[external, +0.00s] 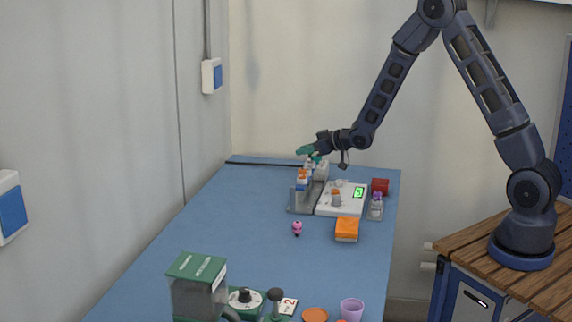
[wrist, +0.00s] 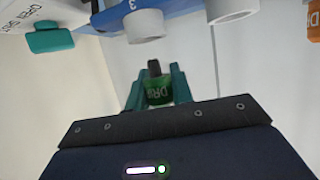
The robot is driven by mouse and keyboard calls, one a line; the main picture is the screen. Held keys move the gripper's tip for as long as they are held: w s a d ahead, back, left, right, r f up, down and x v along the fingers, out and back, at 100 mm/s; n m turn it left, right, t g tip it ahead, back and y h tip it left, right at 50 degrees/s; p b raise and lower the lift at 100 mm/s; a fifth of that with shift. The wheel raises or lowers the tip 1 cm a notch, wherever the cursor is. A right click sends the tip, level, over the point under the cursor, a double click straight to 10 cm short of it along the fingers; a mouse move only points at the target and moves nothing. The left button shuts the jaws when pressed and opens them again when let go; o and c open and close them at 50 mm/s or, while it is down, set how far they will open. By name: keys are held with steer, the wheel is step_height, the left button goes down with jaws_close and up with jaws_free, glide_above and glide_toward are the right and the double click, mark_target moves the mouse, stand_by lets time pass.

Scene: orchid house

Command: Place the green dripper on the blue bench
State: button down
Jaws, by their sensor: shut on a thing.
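The green dripper (wrist: 159,92) is a small green piece with a dark top and pale lettering, seen in the wrist view. My gripper (wrist: 154,90) is shut on it, with a teal finger on either side. In the external view my gripper (external: 308,151) is above the far part of the blue bench (external: 222,212), over the bottle rack area. The dripper cannot be made out clearly there.
Below my gripper, a grey stand (external: 302,208) holds bottles (external: 302,180). Beside it are a white device (external: 340,203), a red block (external: 380,186) and an orange block (external: 346,231). A green-lidded container (external: 198,286) and purple cup (external: 351,309) stand nearer. The bench's left-middle is clear.

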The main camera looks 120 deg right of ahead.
step_height(320, 180, down, 3)
steer(key=shift+r, duration=0.1)
steer(key=c, duration=1.2)
jaws_free()
